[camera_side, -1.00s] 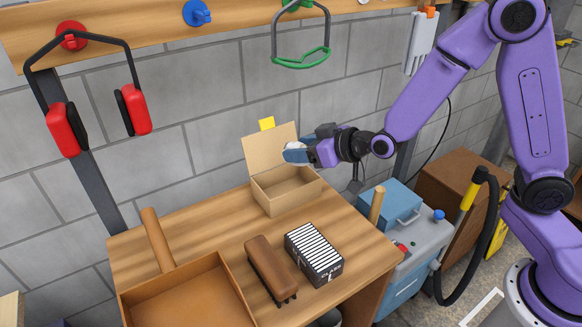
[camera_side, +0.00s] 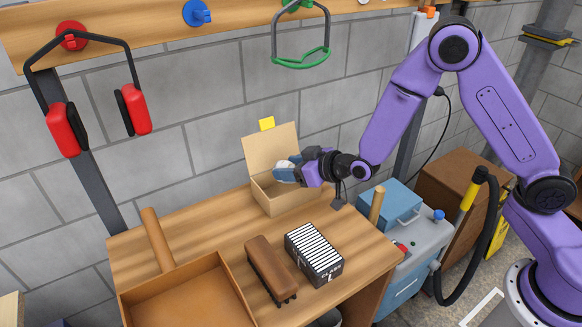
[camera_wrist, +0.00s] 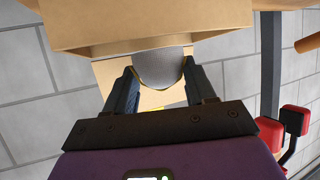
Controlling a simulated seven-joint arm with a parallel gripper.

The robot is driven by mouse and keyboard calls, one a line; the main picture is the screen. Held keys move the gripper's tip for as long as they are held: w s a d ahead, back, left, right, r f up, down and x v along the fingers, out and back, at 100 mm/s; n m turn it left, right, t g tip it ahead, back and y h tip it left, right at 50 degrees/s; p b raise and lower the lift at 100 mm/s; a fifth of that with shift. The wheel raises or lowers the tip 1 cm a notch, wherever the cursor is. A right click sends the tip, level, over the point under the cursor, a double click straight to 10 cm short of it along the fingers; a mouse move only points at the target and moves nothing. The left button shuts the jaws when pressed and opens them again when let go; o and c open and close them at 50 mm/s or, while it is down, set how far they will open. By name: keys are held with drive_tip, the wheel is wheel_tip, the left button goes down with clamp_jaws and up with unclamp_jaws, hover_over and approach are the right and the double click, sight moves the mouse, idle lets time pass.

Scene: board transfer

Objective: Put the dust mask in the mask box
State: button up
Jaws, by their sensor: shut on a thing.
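The dust mask (camera_side: 283,166) is a pale, rounded cup. It also shows in the wrist view (camera_wrist: 158,68), grey-white, between the two fingers. My gripper (camera_side: 287,173) is shut on it, and the gripper also shows in the wrist view (camera_wrist: 160,92). The mask box (camera_side: 284,197) is an open tan cardboard box with its lid raised at the back, at the far side of the bench. In the side view, the mask and fingertips are at the box's opening, in front of the raised lid. The fingers partly hide the mask. I cannot tell whether it touches the box.
A brown brush (camera_side: 270,270) and a black-and-white striped box (camera_side: 314,254) lie on the bench (camera_side: 206,223) in front of the mask box. A brown tray (camera_side: 190,295) is at the front left. Red ear defenders (camera_side: 134,109) hang on the wall at left.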

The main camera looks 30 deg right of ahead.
drive_tip(key=shift+f, duration=0.65)
drive_tip(key=o, duration=1)
drive_tip(key=shift+r, duration=0.15)
drive_tip(key=shift+r, duration=0.25)
drive_tip(key=v, duration=1.2)
drive_tip(key=shift+r, duration=0.2)
drive_tip(key=shift+s+a, duration=0.1)
